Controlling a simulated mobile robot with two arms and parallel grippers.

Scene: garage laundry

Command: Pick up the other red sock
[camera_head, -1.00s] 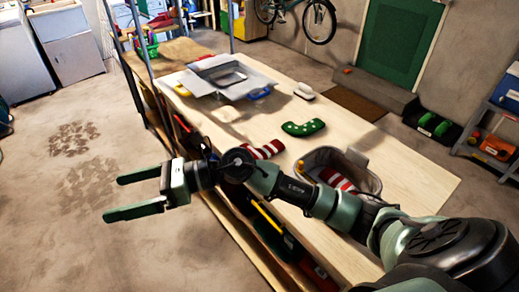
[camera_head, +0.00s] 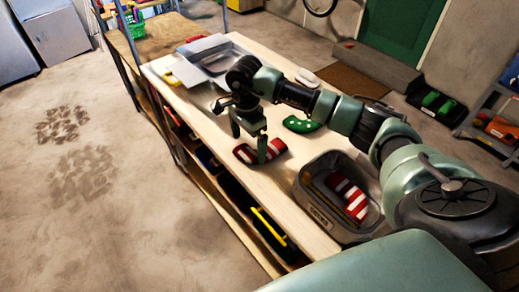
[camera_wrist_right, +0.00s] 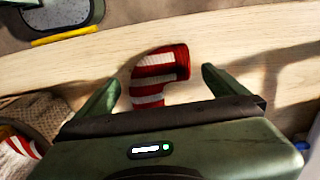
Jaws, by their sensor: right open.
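A red-and-white striped sock (camera_head: 276,147) lies on the wooden table top, partly hidden by my right gripper's finger. My right gripper (camera_head: 249,142) is open and points down over the sock. In the right wrist view, the sock (camera_wrist_right: 158,72) shows between the spread fingers of the gripper (camera_wrist_right: 159,82), with nothing held. Another red-and-white striped sock (camera_head: 349,198) lies inside the grey bin (camera_head: 308,205), to the right of the gripper. The bin's edge and part of the sock in it show at the lower left of the wrist view. My left gripper is not in view.
A green sock with white dots (camera_head: 301,125) lies behind the striped sock, close to my right arm. A grey tray (camera_head: 222,58) and a yellow thing (camera_head: 186,74) are at the table's far left. A white thing (camera_head: 307,77) lies at the back edge.

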